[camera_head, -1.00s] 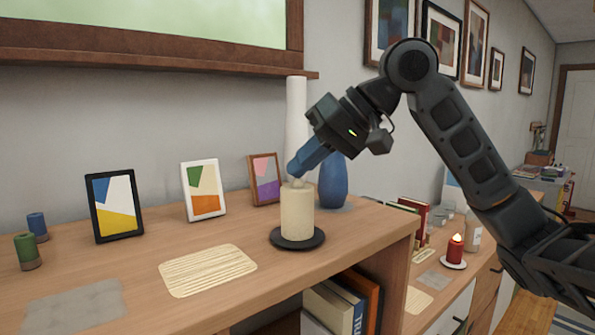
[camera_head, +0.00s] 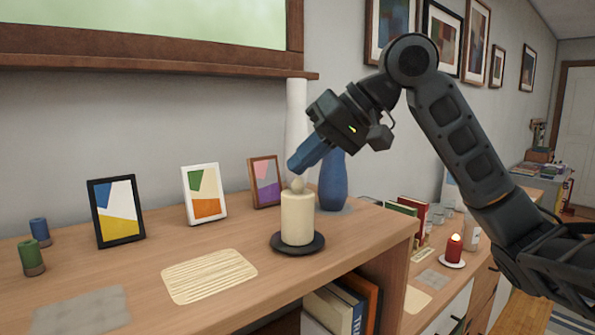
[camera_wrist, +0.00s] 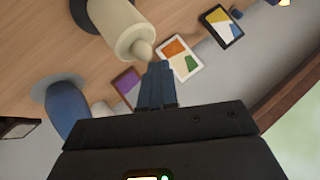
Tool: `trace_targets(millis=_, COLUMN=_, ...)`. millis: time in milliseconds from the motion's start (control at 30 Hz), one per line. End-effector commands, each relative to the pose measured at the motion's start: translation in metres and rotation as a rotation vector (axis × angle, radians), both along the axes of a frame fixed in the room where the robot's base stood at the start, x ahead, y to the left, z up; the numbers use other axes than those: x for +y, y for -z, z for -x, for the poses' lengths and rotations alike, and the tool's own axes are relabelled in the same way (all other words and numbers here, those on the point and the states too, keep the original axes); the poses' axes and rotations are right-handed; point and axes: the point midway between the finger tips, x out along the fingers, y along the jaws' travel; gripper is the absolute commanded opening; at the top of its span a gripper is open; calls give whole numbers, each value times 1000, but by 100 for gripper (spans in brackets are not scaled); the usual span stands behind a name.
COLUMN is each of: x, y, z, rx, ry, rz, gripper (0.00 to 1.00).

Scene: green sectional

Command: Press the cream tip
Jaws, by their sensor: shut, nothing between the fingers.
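The cream tip (camera_head: 297,185) is a small rounded knob on top of a thick cream candle (camera_head: 297,217). The candle stands upright on a round dark plate (camera_head: 298,243) on the wooden desk. The tip shows no flame. My gripper (camera_head: 294,167), with blue fingers, is shut and empty, slanting down just above the tip. In the wrist view, the tip (camera_wrist: 143,49) lies just past the ends of the fingers (camera_wrist: 157,67). A thin gap seems to show; I cannot tell for sure that they are apart.
A blue vase (camera_head: 333,182) and a white cylinder (camera_head: 297,120) stand close behind the candle. Framed pictures (camera_head: 204,193) stand along the back. A woven mat (camera_head: 209,276) lies at front left. A lit red candle (camera_head: 454,249) stands on the lower surface at right.

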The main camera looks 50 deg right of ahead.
Motion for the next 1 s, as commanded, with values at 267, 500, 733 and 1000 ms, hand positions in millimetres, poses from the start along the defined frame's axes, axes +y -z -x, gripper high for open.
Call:
trace_targets(millis=267, x=0, y=-32, z=0, rx=-4, ry=0, rz=-1, gripper=0)
trace_targets(millis=500, x=0, y=-50, z=0, rx=-3, ry=0, rz=-1, gripper=0)
trace_targets(millis=733, x=0, y=-50, z=0, rx=-4, ry=0, rz=-1, gripper=0)
trace_targets(millis=1000, x=2, y=-49, z=-2, rx=-14, ry=-4, rz=-9, gripper=0)
